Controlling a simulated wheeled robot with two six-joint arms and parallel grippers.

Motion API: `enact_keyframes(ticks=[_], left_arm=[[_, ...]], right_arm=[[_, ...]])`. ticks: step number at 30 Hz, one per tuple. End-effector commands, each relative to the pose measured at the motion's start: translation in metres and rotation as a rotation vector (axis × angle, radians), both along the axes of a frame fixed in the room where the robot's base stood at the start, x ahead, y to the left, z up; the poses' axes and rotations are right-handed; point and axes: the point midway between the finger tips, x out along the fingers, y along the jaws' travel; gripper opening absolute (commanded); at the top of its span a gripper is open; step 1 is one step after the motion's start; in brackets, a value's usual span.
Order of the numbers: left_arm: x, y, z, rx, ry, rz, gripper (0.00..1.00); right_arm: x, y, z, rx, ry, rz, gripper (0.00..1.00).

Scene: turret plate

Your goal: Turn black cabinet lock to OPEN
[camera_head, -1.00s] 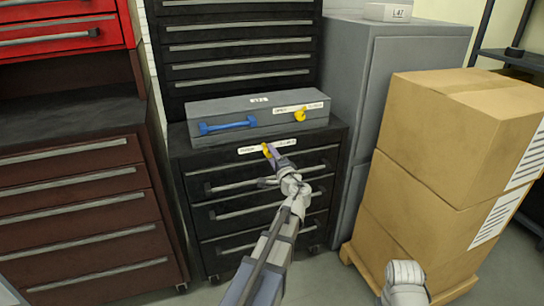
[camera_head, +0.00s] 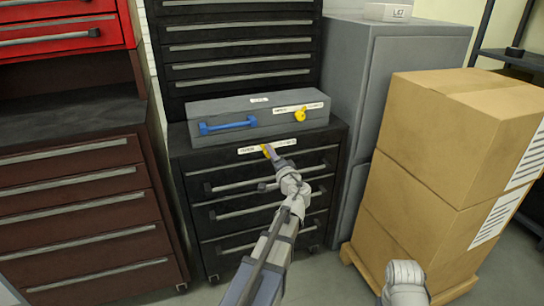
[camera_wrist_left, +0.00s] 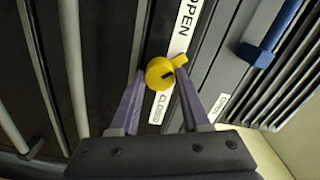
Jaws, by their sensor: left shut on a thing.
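The black cabinet (camera_head: 185,170) has a yellow lock knob (camera_head: 265,149) on its upper front, at a white label strip (camera_head: 252,149). The fingers partly hide the knob in the head view. Only a pale part of my right arm shows at the bottom right; its gripper is not visible.
A grey box (camera_head: 230,112) on the cabinet carries a blue handle (camera_head: 227,125) and another yellow knob (camera_head: 300,115) with its own label. Brown drawers (camera_head: 75,205) stand left, a grey cabinet (camera_head: 410,70) and stacked cartons (camera_head: 430,190) right.

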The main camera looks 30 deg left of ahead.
Motion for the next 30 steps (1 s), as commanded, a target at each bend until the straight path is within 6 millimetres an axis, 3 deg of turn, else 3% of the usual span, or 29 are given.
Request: enact_keyframes(ticks=[2,3,10,20,30], left_arm=[[-0.001,0.000,-0.001,-0.005,-0.001,0.001,0.00],[-0.001,0.000,-0.001,-0.005,-0.001,0.001,0.50],[-0.001,0.000,0.000,-0.002,-0.001,0.001,0.76],[-0.004,-0.004,0.000,-0.001,0.001,0.000,0.77],[-0.040,-0.044,0.000,-0.001,-0.001,-0.002,0.77]], right_arm=[[0.000,0.000,0.000,0.000,0.000,0.000,0.50],[0.000,0.000,0.000,0.000,0.000,0.000,0.50],[0.000,0.000,0.000,0.000,0.000,0.000,0.50],[0.000,0.000,0.000,0.000,0.000,0.000,0.50],[0.000,0.000,0.001,0.000,0.000,0.000,0.50]])
